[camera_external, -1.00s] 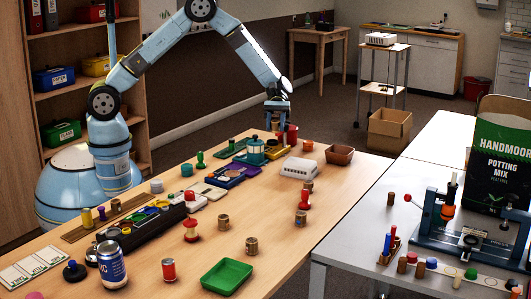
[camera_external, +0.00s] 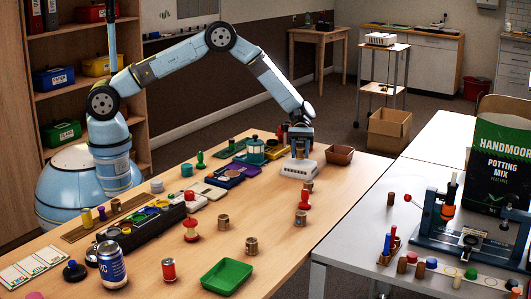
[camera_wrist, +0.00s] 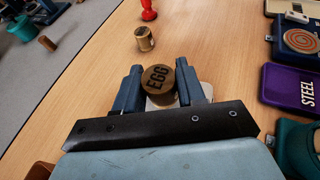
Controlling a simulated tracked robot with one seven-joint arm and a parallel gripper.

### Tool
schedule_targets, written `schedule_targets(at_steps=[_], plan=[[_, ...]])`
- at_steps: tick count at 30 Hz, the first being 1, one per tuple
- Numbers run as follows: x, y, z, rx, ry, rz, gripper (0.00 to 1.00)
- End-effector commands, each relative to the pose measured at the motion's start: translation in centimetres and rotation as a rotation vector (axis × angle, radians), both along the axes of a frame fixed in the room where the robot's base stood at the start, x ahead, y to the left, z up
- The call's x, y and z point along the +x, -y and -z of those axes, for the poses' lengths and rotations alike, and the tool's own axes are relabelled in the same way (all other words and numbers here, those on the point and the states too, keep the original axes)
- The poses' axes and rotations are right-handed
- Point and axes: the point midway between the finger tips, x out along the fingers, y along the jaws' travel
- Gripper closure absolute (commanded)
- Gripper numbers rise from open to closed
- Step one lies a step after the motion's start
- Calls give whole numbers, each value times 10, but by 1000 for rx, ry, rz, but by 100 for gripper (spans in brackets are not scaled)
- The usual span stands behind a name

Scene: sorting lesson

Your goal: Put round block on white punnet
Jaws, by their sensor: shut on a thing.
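My gripper (camera_external: 300,152) is over the white punnet (camera_external: 299,170) on the far part of the wooden table. In the wrist view my gripper (camera_wrist: 160,84) is shut on a brown round block (camera_wrist: 158,79) with EGG written on its top. The block sits between both fingers. A bit of the white punnet (camera_wrist: 207,90) shows beneath and beside the fingers in the wrist view; most of it is hidden. I cannot tell whether the block touches the punnet.
A brown tray (camera_external: 340,154) stands right of the punnet. A red peg-shaped piece (camera_external: 304,200) and small brown blocks (camera_external: 300,218) stand in front. A purple tray (camera_wrist: 292,88) labelled STEEL lies at the right in the wrist view. A green tray (camera_external: 227,276) is near the front.

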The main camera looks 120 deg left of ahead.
Motion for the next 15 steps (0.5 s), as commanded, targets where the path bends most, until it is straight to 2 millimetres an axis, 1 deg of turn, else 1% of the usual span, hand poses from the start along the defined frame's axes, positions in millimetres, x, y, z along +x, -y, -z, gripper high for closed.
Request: schedule_targets(at_steps=[1, 3, 13, 14, 15], plan=[[0, 0, 7, 0, 0, 0, 89], [0, 0, 12, 0, 0, 0, 89], [0, 0, 14, 0, 0, 0, 89], [0, 0, 14, 0, 1, 0, 59], [0, 0, 14, 0, 1, 0, 55]])
